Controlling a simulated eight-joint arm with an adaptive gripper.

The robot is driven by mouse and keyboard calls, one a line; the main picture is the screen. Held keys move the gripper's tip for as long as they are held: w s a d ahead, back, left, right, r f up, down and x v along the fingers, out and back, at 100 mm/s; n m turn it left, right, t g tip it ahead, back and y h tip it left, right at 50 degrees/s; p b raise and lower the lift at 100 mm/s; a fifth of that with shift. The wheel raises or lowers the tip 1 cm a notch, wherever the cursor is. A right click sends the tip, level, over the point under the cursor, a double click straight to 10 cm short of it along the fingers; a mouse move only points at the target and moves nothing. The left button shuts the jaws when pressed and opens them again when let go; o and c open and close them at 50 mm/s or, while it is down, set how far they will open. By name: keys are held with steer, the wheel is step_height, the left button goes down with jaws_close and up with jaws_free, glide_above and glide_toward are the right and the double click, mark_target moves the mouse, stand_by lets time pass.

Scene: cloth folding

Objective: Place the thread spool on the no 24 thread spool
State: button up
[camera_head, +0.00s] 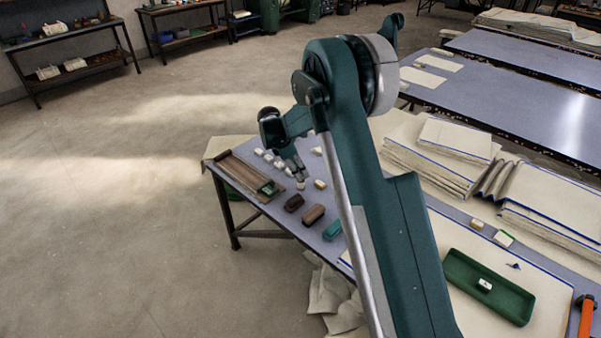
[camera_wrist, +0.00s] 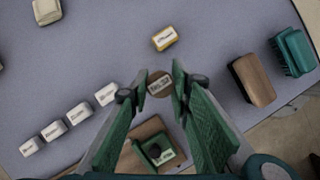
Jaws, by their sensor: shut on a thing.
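My gripper (camera_wrist: 156,88) reaches down over the near left corner of the table. It is shut on a small brownish spool with a pale label (camera_wrist: 159,85) between its fingertips. In the head view my gripper (camera_head: 298,172) hides most of that spool. A row of several white labelled spools (camera_wrist: 80,113) stands to the left of the gripper; the row also shows in the head view (camera_head: 268,158). A yellow spool with a white label (camera_wrist: 165,38) stands apart, beyond the fingertips. The label numbers are too small to read, so I cannot tell which spool is no 24.
A wooden tray (camera_head: 232,168) with a green item at one end lies beside the row. Two brush-like brown blocks (camera_wrist: 252,80) and a teal one (camera_wrist: 293,52) lie to the right. A green tray (camera_head: 460,275) and folded cloth stacks (camera_head: 440,160) lie farther right.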

steer(key=shift+f, duration=0.2)
steer(key=o, duration=0.8)
steer(key=shift+r, duration=0.1)
steer(key=shift+r, duration=0.15)
steer(key=p+v, duration=0.1)
steer(key=v, duration=1.1)
steer(key=shift+p, duration=0.35)
